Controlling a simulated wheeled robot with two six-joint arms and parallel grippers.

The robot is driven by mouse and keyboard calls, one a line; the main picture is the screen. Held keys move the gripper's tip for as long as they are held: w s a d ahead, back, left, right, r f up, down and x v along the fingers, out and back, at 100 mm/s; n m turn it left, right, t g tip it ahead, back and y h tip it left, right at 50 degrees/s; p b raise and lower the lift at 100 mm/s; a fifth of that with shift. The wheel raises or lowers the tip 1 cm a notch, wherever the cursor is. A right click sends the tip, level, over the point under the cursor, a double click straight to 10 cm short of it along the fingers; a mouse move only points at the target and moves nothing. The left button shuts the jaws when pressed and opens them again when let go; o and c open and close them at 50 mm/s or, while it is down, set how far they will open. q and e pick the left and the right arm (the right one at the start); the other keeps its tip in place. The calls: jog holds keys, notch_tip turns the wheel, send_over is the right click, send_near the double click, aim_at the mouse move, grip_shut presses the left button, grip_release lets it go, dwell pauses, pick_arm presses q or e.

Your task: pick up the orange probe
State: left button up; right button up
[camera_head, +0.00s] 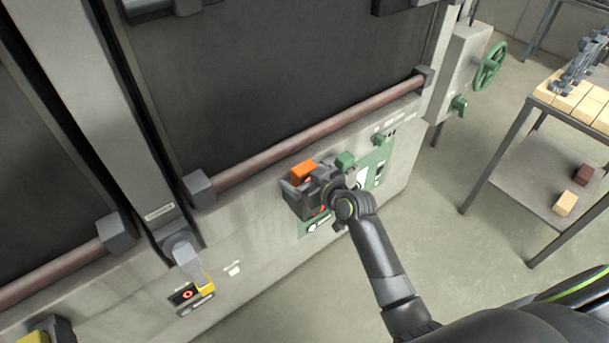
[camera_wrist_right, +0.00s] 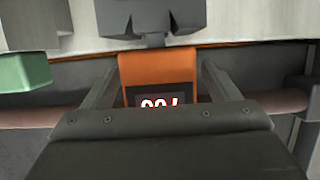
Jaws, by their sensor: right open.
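The orange probe (camera_head: 304,172) sits against the front of the large grey furnace panel in the head view, just beyond my right gripper. In the right wrist view the orange probe (camera_wrist_right: 158,68) has a dark display with lit digits, and its lower part is hidden behind the gripper body. My right gripper (camera_head: 300,186) is open, with one finger on each side of the probe in the wrist view (camera_wrist_right: 158,85). I cannot tell whether the fingers touch it. My left gripper is not in view.
A reddish-brown bar (camera_head: 320,135) runs along the furnace close above the probe. A green panel (camera_head: 374,171) with knobs is beside it. A green handwheel (camera_head: 489,66) and a metal rack (camera_head: 536,170) with blocks stand at the right. The floor between is clear.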

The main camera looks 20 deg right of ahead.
jog(key=shift+w+a+f, duration=0.2)
jog(key=shift+w+f, duration=0.1)
jog(key=shift+w, duration=0.25)
jog(key=c, duration=1.1)
jog(key=shift+r, duration=0.1)
jog(key=shift+c, duration=0.6)
jog(key=shift+r, duration=0.1)
